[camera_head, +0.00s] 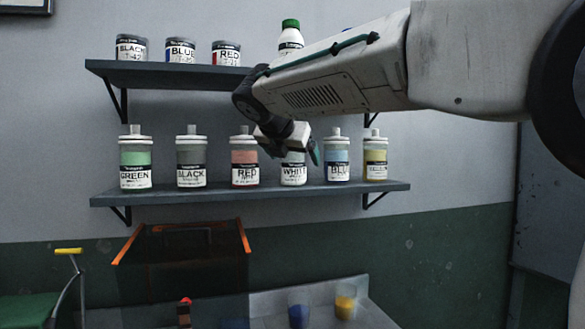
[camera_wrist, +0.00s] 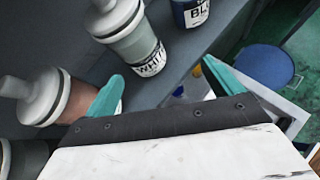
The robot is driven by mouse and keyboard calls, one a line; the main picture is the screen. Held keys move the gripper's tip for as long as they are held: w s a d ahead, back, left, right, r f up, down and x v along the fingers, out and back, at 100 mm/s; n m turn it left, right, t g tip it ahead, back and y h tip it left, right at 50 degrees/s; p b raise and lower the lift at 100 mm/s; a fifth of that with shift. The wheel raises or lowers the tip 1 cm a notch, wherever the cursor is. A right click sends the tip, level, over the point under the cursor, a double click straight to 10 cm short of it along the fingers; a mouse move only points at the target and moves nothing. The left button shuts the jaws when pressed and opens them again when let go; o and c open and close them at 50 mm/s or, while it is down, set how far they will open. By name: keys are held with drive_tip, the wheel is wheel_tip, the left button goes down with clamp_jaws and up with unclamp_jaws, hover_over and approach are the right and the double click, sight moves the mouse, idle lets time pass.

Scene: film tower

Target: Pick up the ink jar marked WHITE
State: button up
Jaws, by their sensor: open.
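The ink jar marked WHITE (camera_head: 294,174) stands upright on the lower shelf, between the RED jar (camera_head: 245,163) and the BLUE jar (camera_head: 337,161). My gripper (camera_head: 305,153) is in front of the WHITE jar and hides its upper part in the head view. In the wrist view the WHITE jar (camera_wrist: 135,45) shows its pale body, white cap and label, beyond my open gripper (camera_wrist: 165,95). The teal fingers are wide apart with nothing between them. The RED jar (camera_wrist: 50,98) is close to the left finger.
The lower shelf (camera_head: 260,193) also holds GREEN (camera_head: 136,160), BLACK (camera_head: 191,160) and yellow (camera_head: 376,160) jars. The upper shelf (camera_head: 170,71) holds tins and a green-capped bottle (camera_head: 290,38) above my arm. Below stand an orange-edged case (camera_head: 181,262) and cups. A blue stool (camera_wrist: 262,70) shows below.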

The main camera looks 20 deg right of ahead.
sight(289, 155)
drive_tip(key=shift+w+a+r+n+t, duration=0.1)
drive_tip(key=shift+w+a+r+n, duration=0.1)
drive_tip(key=shift+w+n, duration=0.15)
drive_tip(key=shift+w+a+r+n+t, duration=0.1)
drive_tip(key=shift+w+a+r+n, duration=0.15)
drive_tip(key=shift+w, duration=0.25)
drive_tip(key=shift+w+a+r+n+t, duration=0.1)
drive_tip(key=shift+w+a+r+n, duration=0.1)
drive_tip(key=shift+w+n, duration=0.15)
drive_tip(key=shift+x, duration=0.95)
drive_tip(key=x, duration=0.5)
drive_tip(key=shift+w+r, duration=0.2)
drive_tip(key=shift+w, duration=0.2)
drive_tip(key=c, duration=1.3)
